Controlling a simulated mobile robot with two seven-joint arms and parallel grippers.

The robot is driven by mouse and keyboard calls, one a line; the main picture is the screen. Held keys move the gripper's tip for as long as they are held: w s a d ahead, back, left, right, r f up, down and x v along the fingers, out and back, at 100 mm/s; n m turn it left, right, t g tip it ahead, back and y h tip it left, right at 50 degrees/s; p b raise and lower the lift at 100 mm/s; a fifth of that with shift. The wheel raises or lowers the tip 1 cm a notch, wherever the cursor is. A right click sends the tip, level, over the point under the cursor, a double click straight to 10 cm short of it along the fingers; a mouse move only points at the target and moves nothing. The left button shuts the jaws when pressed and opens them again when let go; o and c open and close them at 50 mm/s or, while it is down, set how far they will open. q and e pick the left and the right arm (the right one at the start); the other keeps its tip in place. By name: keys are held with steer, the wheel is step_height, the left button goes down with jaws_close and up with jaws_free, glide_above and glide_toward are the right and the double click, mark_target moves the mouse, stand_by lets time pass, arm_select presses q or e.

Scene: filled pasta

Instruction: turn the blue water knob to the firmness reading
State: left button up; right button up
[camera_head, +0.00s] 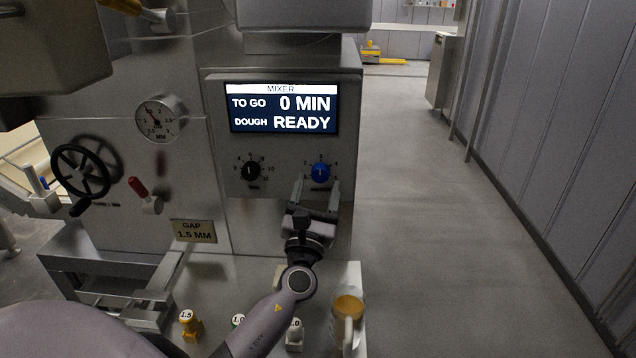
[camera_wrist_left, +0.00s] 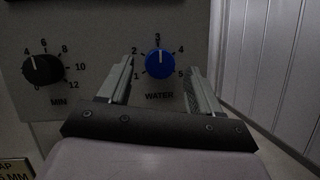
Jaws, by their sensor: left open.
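The blue water knob (camera_head: 320,172) is on the mixer panel, below the display (camera_head: 283,108), which reads "TO GO 0 MIN, DOUGH READY". In the left wrist view the blue knob (camera_wrist_left: 159,63) has its white mark pointing up at 3 on a scale from 1 to 5. My left gripper (camera_head: 316,187) is open just below and in front of the knob. In the left wrist view its two fingers (camera_wrist_left: 160,75) stand on either side of the knob, apart from it as far as I can tell. No firmness reading is legible. My right gripper is not in view.
A black minutes knob (camera_wrist_left: 43,69) sits left of the blue one. Left are a dial gauge (camera_head: 160,119), a black handwheel (camera_head: 80,172), a red-handled lever (camera_head: 145,195) and a "GAP 1.5 MM" plate (camera_head: 194,231). A jug (camera_head: 347,312) stands below. The floor at right is clear.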

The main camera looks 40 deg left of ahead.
arm_select(q)
steer(key=shift+w+a+r, duration=0.25)
steer(key=shift+w+a, duration=0.05)
steer(key=shift+w, duration=0.25)
steer(key=c, duration=1)
steer(key=shift+c, duration=0.2)
